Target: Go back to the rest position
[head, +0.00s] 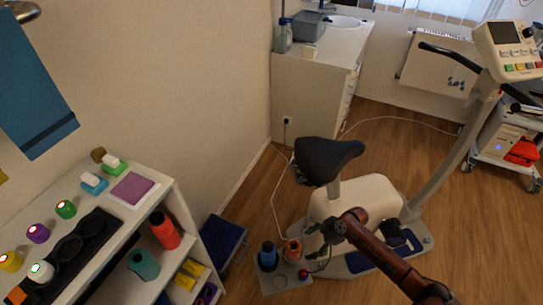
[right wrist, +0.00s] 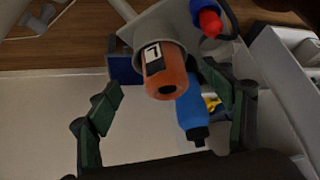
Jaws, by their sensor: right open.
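My right gripper (head: 316,243) reaches in from the lower right in the head view, beside the seat post of the exercise bike. In the right wrist view its green fingers (right wrist: 163,84) stand wide apart, with no object pinched. An orange bottle (head: 292,251) with a white label stands in a grey holder (head: 284,282). It shows between the fingers in the right wrist view (right wrist: 165,75). A blue bottle (head: 268,259) stands beside it in the same holder. My left gripper is not in view.
The exercise bike (head: 369,200) stands close behind the right gripper. A white shelf (head: 166,196) with colourful cups and bottles is at the left, with a blue bin (head: 222,240) beside it. A white cable crosses the floor. Open wooden floor (head: 480,235) lies at the right.

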